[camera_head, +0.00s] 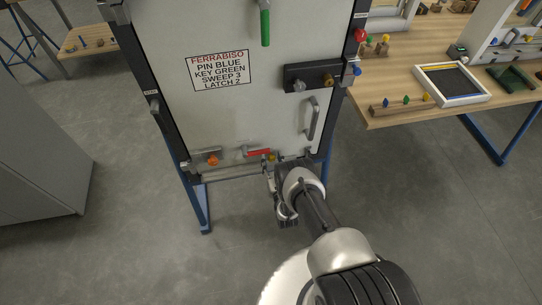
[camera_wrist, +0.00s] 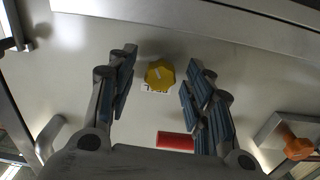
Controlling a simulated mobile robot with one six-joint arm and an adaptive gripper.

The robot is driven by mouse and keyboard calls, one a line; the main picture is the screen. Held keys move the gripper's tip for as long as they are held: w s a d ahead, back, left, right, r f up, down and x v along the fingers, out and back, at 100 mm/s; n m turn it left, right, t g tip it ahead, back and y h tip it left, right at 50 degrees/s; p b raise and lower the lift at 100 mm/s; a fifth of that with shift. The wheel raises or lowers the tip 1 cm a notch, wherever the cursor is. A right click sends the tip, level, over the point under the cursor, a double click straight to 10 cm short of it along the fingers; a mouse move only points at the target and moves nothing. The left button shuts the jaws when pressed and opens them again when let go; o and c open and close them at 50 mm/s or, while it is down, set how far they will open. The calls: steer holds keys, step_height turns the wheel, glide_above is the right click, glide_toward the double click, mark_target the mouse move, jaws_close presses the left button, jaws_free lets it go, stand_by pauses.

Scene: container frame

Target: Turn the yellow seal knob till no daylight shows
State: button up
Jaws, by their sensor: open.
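The yellow seal knob (camera_wrist: 160,75) sits on the pale door panel, with a small white label under its edge in the wrist view. In the head view it is a small yellow spot (camera_head: 270,157) at the door's lower edge. My gripper (camera_wrist: 160,68) is open, with one finger on each side of the knob. Gaps show between the knob and both fingers. In the head view my gripper (camera_head: 270,178) is at the door's bottom edge, partly hidden by my wrist. I cannot tell whether daylight shows under the door (camera_head: 225,125).
A red handle (camera_wrist: 176,141) lies close to the fingers, and an orange knob (camera_wrist: 297,146) is farther right. A grey pull handle (camera_head: 312,118) and a dark latch plate (camera_head: 311,78) are higher on the door. A workbench (camera_head: 400,65) stands at right; the floor in front is clear.

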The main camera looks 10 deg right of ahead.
steer(key=c, duration=1)
